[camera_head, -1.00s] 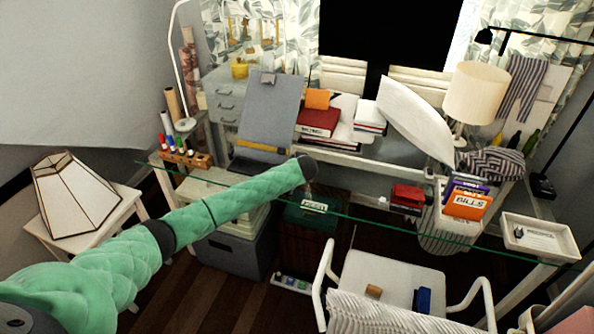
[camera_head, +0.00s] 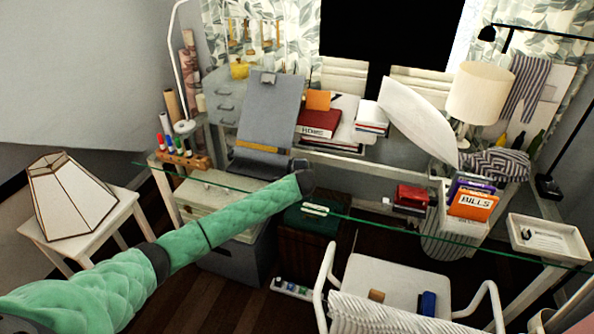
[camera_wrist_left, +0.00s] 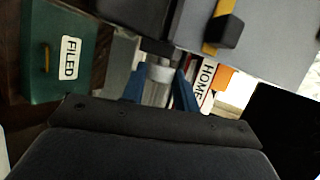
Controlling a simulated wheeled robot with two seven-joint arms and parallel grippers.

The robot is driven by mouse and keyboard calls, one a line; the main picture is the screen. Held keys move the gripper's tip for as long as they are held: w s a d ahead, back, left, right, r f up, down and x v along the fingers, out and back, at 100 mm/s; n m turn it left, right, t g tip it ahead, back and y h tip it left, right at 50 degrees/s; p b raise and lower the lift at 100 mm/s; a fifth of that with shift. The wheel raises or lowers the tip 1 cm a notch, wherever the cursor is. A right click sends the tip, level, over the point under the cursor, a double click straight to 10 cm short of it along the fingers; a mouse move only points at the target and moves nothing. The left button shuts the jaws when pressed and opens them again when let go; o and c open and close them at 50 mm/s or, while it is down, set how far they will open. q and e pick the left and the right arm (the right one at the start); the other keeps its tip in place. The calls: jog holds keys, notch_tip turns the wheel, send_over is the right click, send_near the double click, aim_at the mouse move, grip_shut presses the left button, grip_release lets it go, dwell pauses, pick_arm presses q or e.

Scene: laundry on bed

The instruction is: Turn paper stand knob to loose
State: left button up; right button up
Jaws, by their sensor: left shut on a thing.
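The paper stand (camera_head: 268,105) is a grey slanted board with a clip at its top and a yellow strip across its lower part, on the glass desk. Its lower part also shows in the left wrist view (camera_wrist_left: 270,40). My left gripper (camera_wrist_left: 160,92) has blue fingers on either side of a pale grey cylindrical knob (camera_wrist_left: 158,76) below the stand's edge. It is shut on this knob. In the head view my left arm reaches to the stand's lower right, and its wrist hides the fingers and knob. My right gripper is not in view.
Marker pens in a wooden holder (camera_head: 182,158) stand left of the stand. A red binder (camera_head: 319,122) lies right of it. A green "FILED" box (camera_wrist_left: 62,52) sits below the desk. A white chair (camera_head: 395,285) stands in front. A lamp (camera_head: 72,195) is at far left.

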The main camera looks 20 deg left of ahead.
pick_arm(q)
jog(key=o, duration=1)
jog(key=shift+f, duration=0.1)
